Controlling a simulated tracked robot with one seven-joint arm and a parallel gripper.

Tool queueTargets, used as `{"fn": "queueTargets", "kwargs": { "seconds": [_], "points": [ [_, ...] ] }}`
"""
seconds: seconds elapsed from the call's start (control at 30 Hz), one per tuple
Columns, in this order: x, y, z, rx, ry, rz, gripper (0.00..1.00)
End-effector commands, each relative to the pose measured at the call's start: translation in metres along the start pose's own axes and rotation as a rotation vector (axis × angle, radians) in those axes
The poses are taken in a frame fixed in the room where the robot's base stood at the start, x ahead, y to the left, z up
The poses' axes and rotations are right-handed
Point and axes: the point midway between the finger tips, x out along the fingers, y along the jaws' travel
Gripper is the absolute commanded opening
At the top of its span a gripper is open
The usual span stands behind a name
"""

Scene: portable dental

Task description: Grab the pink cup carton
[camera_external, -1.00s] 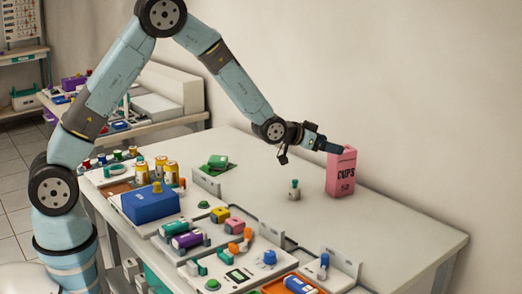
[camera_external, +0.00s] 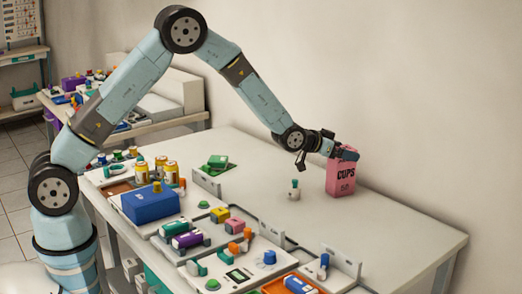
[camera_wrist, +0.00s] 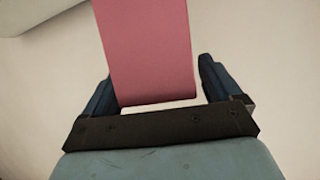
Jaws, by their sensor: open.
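The pink cup carton (camera_external: 343,180), marked "CUPS", stands upright on the table near the wall. My gripper (camera_external: 345,153) is at the upper part of the carton and hides some of its top. In the wrist view the pink carton (camera_wrist: 148,50) lies between the two dark blue fingers of my gripper (camera_wrist: 158,88). The fingers are open, with a gap showing beside the carton on the right; on the left the gap is narrower.
A small bottle (camera_external: 294,190) stands left of the carton. A blue box (camera_external: 150,204) and trays with several coloured items cover the front and left of the table (camera_external: 405,235). The table right of the carton is clear.

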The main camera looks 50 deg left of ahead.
Motion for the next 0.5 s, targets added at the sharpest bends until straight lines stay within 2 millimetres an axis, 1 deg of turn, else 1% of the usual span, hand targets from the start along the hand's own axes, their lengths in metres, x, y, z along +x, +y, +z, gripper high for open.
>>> {"fn": "queueTargets", "kwargs": {
  "seconds": [0.03,0.07,0.5],
  "points": [
    [-0.0001,0.0001,0.0,0.0,0.0,0.0,0.91],
    [-0.0001,0.0001,0.0,0.0,0.0,0.0,0.88],
    [-0.0003,0.0001,0.0,0.0,0.0,0.0,0.46]
  ]
}}
